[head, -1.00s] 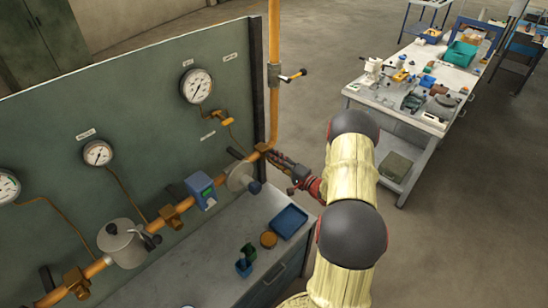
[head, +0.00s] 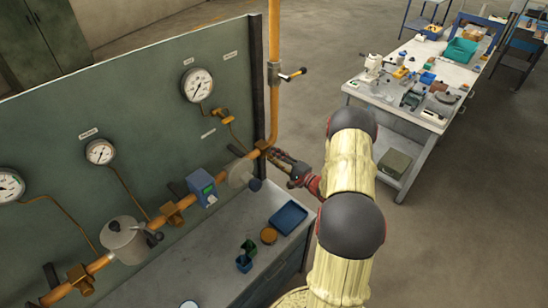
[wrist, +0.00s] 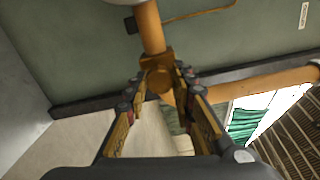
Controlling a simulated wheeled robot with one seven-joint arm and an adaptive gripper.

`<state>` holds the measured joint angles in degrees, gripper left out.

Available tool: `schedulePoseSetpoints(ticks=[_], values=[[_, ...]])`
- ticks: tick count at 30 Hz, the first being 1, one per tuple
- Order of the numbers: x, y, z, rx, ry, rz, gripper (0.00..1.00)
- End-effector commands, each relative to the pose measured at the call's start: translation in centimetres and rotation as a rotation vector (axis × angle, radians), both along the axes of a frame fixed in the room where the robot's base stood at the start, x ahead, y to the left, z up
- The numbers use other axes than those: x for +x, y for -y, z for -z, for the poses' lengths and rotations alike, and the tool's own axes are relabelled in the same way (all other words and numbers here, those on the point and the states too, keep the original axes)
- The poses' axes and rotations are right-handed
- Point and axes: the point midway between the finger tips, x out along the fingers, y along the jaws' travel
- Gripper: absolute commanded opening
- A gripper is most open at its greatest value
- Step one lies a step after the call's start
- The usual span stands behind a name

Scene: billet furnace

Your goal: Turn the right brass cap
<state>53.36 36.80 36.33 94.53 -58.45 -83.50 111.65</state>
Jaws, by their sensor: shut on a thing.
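The right brass cap (wrist: 160,79) is a round brass piece on the fitting at the right-hand bend of the orange pipe. It shows between my fingertips in the wrist view. In the head view, the brass fitting (head: 261,146) shows at the right end of the pipe, with the cap itself mostly hidden by my fingers. My gripper (wrist: 161,84) is shut on the cap, one finger on each side. In the head view, my gripper (head: 271,153) reaches in from the right to the fitting.
A blue meter (head: 202,188) and a round grey flange (head: 241,173) sit on the pipe left of the cap. Below are a bench with a blue tray (head: 289,218) and an orange round lid (head: 269,236). A cluttered workbench (head: 425,128) stands at the right, with open floor between.

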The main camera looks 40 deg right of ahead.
Motion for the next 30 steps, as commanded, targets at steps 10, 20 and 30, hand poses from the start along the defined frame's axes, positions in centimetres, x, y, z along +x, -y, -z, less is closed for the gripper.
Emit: schedulePoseSetpoints(ticks=[10, 20, 30], values=[[0.0, 0.0, 0.0, -0.001, -0.001, 0.001, 0.41], [-0.1, 0.0, 0.0, -0.001, 0.0, 0.001, 0.43], [-4.5, 0.6, 0.1, 0.001, -0.001, 0.006, 0.43]])
